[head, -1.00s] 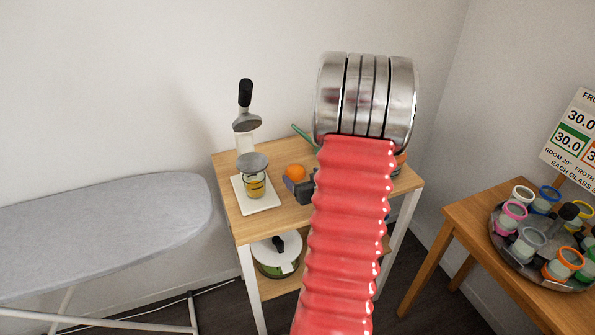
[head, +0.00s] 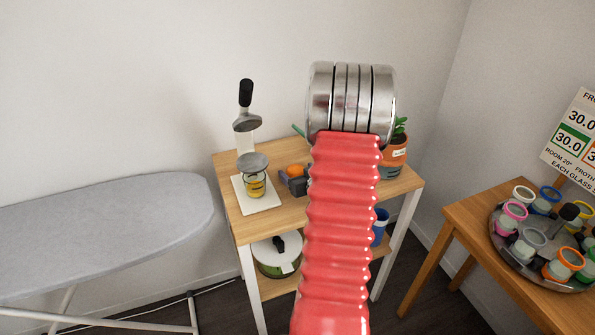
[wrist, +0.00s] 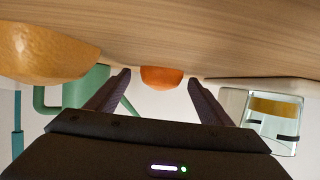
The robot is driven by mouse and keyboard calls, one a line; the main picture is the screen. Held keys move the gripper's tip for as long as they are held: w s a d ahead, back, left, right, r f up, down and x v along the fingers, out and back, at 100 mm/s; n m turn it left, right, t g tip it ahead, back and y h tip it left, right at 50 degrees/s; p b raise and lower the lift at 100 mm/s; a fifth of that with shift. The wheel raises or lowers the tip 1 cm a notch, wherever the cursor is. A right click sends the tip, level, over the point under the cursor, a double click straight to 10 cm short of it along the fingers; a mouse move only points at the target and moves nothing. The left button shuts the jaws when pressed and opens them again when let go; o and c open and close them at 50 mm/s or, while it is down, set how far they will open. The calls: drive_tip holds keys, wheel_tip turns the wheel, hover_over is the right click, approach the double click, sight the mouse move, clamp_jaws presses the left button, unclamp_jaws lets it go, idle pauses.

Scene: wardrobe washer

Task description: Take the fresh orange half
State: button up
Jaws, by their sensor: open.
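The orange half (head: 295,170) is on the wooden stand's top, right of the juicer press. In the wrist view the orange half (wrist: 161,76) shows as a small bright orange dome between and beyond my fingertips. My gripper (wrist: 158,80) is open and empty, its dark fingers apart on either side of it. I cannot tell whether they touch it. In the head view my gripper (head: 293,185) is partly hidden behind my red arm sleeve. A larger yellow-orange rounded thing (wrist: 45,52) shows at the wrist view's left.
The juicer press (head: 248,124) stands over a glass with yellow liquid (head: 255,187) on a white board (head: 239,196); the glass (wrist: 272,122) is right in the wrist view. A green thing (wrist: 85,88) is left there. A plant pot (head: 394,151) stands right on the stand (head: 222,180).

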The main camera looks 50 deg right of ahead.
drive_tip(key=shift+c, duration=0.5)
drive_tip(key=c, duration=1)
